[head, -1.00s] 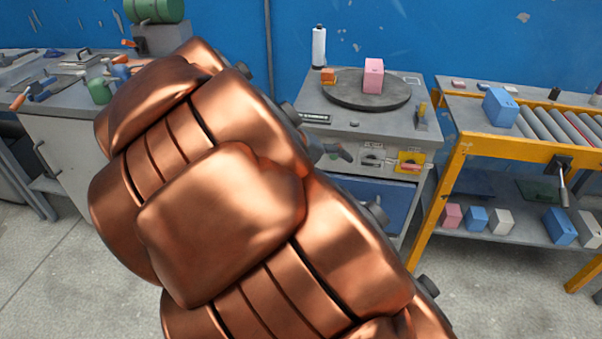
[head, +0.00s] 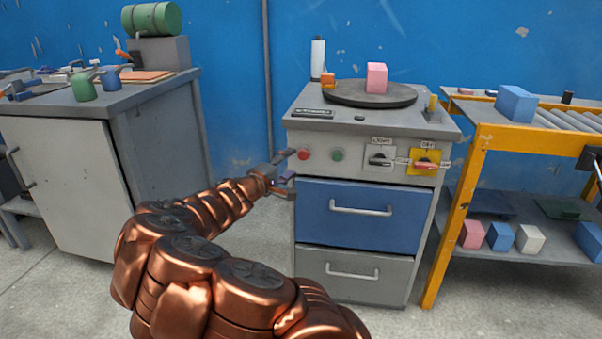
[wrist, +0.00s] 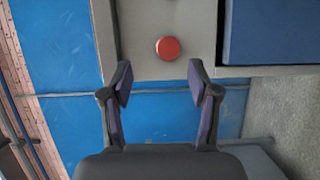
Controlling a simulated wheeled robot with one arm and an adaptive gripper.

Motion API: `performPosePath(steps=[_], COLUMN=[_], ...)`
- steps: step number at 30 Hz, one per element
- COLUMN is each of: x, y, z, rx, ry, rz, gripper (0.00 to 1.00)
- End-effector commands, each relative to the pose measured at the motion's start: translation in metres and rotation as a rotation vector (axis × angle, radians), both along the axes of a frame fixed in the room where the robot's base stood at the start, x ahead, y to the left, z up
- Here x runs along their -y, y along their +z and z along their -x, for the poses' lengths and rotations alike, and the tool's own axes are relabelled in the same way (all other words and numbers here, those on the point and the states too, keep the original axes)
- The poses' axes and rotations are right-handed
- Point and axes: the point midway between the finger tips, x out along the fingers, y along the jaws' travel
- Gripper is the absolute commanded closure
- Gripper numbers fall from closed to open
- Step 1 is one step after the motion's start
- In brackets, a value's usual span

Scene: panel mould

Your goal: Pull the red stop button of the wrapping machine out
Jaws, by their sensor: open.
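The red stop button (head: 304,154) is on the left of the front panel of the grey wrapping machine (head: 300,118), beside a green button (head: 337,155). In the wrist view the red button (wrist: 168,48) is round and sits ahead of the fingertips, near the gap between them. My gripper (head: 288,168) is close to the machine's left front edge, just left of and below the red button. In the wrist view my gripper (wrist: 159,82) is open and empty, with its two fingers apart. It looks apart from the button.
Two switches (head: 380,160) marked light and dry, the latter on a yellow plate (head: 425,162), are right of the buttons. A blue drawer (head: 345,228) with a handle lies below. A pink box (head: 376,77) stands on the turntable (head: 345,96). A cabinet (head: 70,190) is at left.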

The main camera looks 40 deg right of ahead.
Motion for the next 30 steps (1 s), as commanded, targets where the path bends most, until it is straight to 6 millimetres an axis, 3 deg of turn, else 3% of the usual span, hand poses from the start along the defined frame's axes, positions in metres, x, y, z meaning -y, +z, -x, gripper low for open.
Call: performPosePath(steps=[1, 4, 11, 21, 30], x=[0.0, 0.001, 0.018, 0.06, 0.075], y=[-0.01, -0.014, -0.015, -0.016, -0.013], z=[-0.004, -0.009, -0.014, -0.022, -0.025], rx=[-0.006, -0.014, -0.013, -0.012, -0.014], ry=[0.01, 0.022, 0.023, 0.022, 0.023], rz=[0.003, 0.006, 0.006, 0.004, 0.006], gripper=[0.39, 0.39, 0.39, 0.39, 0.39])
